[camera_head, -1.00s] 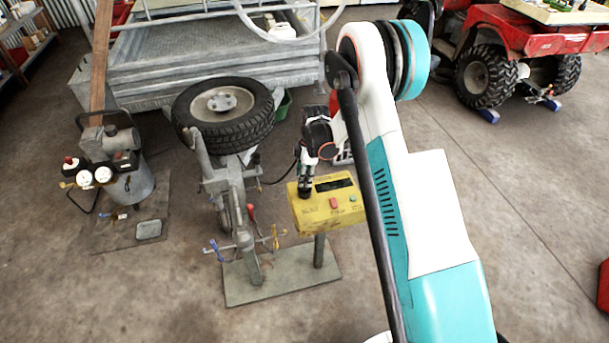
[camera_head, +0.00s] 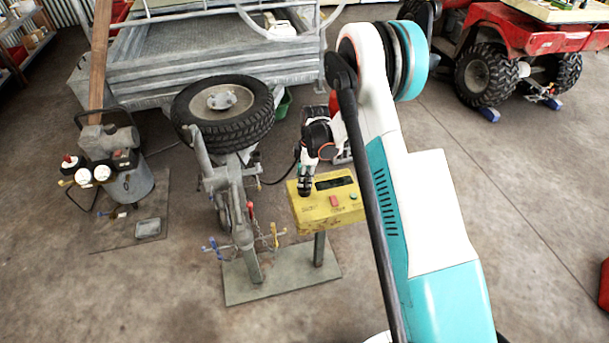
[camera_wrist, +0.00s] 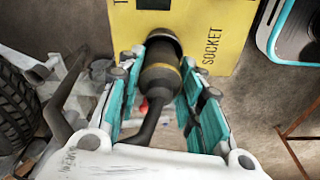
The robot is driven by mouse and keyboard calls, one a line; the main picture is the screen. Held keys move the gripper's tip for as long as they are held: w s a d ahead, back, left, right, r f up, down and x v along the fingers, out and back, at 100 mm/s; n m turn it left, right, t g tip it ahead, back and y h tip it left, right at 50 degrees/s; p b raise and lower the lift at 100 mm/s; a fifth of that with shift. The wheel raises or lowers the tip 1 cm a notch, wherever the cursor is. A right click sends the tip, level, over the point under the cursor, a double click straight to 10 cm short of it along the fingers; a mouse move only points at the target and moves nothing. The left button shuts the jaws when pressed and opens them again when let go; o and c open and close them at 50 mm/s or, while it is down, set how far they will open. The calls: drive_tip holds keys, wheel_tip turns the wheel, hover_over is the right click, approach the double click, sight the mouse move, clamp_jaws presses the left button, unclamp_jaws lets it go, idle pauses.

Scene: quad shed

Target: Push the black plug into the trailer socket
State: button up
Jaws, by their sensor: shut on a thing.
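The black plug (camera_wrist: 160,78) has a yellow band and a black cable trailing from its rear. My gripper (camera_wrist: 170,60) is shut on it, with teal pads on both sides. The plug points at the dark round trailer socket (camera_wrist: 159,34) in the face of the yellow box (camera_wrist: 220,28), beside the word SOCKET. Its front end is at the socket's mouth; I cannot tell how deep it sits. In the head view my gripper (camera_head: 304,185) is at the left end of the yellow box (camera_head: 325,212), and the plug is mostly hidden there.
The box stands on a post over a metal base plate (camera_head: 285,285). Left of it are the trailer's drawbar (camera_head: 238,205) and spare tyre (camera_head: 225,128). A compressor (camera_head: 125,180) stands further left. Open concrete floor lies to the right, with a red quad (camera_head: 520,45) behind.

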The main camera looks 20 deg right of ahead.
drive_tip(key=shift+f+b, duration=0.9)
drive_tip(key=shift+f, duration=0.3)
idle(0.5)
drive_tip(key=o, duration=1.2)
drive_tip(key=shift+c, duration=0.2)
drive_tip(key=o, duration=0.5)
drive_tip(key=shift+r, duration=0.15)
drive_tip(key=shift+r+p, duration=2.2)
drive_tip(key=shift+r, duration=2.25)
